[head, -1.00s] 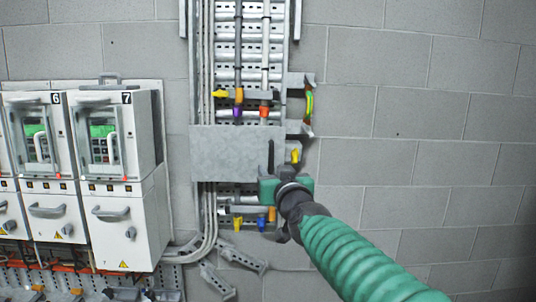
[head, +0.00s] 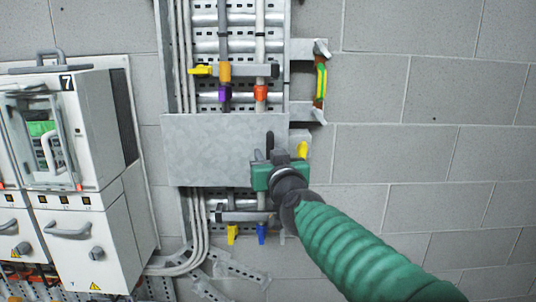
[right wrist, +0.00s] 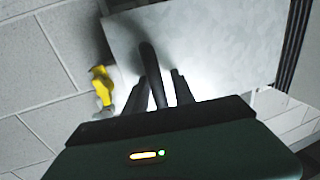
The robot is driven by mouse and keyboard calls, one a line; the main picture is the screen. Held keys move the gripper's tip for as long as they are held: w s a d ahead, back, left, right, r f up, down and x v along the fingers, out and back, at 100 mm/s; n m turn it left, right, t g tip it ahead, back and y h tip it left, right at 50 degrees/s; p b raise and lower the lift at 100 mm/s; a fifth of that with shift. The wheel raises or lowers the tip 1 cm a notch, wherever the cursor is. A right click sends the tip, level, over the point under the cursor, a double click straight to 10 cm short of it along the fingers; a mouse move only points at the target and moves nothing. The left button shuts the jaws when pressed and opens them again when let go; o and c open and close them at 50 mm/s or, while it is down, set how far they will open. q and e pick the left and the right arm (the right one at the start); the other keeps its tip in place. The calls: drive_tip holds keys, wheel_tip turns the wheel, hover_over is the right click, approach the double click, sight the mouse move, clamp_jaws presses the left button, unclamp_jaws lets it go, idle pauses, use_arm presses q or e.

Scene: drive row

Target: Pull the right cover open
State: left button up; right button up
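The right cover is a flat grey metal plate (head: 212,150) across the cable ladder, with a dark upright bar handle (head: 269,143) near its right edge. The plate lies flat over the ladder. My right gripper (head: 270,160) is at the handle's lower part, and its body hides the handle's lower end in the head view. In the right wrist view, the dark handle (right wrist: 150,65) stands between my right gripper's two fingers (right wrist: 158,92), with light gaps on both sides, and the cover (right wrist: 220,45) fills the background. My left gripper is not in view.
A yellow lever (head: 302,150) sits just right of the cover; it also shows in the right wrist view (right wrist: 102,82). White drive cabinets (head: 85,215) stand at the left. Yellow, orange and blue cable clamps lie above and below the cover. The block wall at the right is clear.

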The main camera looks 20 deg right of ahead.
drive_tip(key=shift+s+d, duration=0.35)
drive_tip(key=shift+d, duration=0.35)
drive_tip(key=c, duration=0.4)
drive_tip(key=shift+a, duration=0.2)
drive_tip(key=shift+c, duration=1.3)
drive_tip(key=shift+w+a+r, duration=0.1)
drive_tip(key=shift+a, duration=0.5)
clamp_jaws()
drive_tip(key=shift+d, duration=0.4)
drive_tip(key=shift+a, duration=0.15)
